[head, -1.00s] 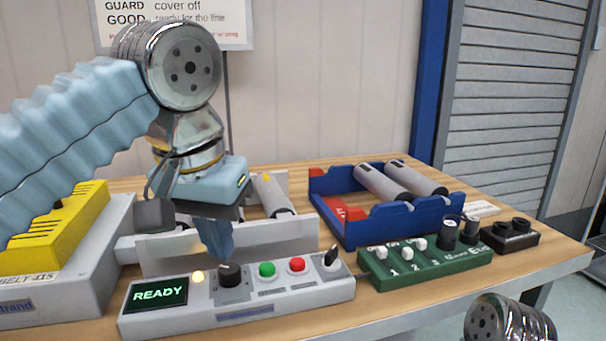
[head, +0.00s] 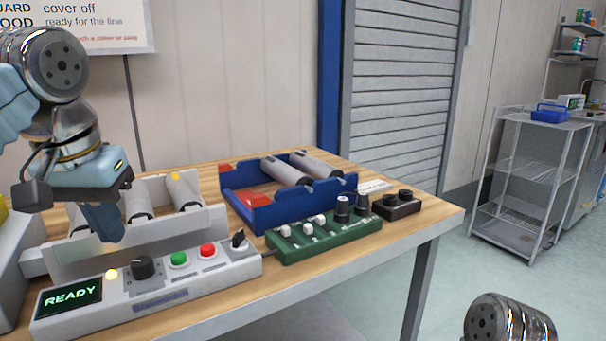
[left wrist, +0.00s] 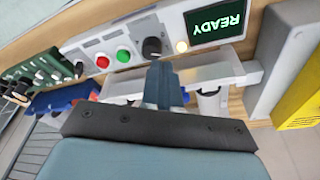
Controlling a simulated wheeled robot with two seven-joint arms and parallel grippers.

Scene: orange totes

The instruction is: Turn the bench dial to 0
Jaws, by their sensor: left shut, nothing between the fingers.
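A grey control panel (head: 212,279) lies along the front of the bench, with a lit READY display (head: 70,297) at its left end. A black round dial (head: 143,267) stands on it, right of a small glowing lamp; the dial also shows in the left wrist view (left wrist: 152,48). The dial's markings are too small to read. My left gripper (head: 108,238) is shut and empty, pointing down above and left of the dial, apart from it. Its closed fingers (left wrist: 163,82) also show in the left wrist view. My right gripper is out of view.
Green and red buttons (head: 207,251) and a black switch (head: 239,241) sit right of the dial. A rack with rollers (head: 205,220) stands behind the panel. A green slider box (head: 300,249), a blue tray (head: 262,217) and a black knob box (head: 397,209) lie to the right.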

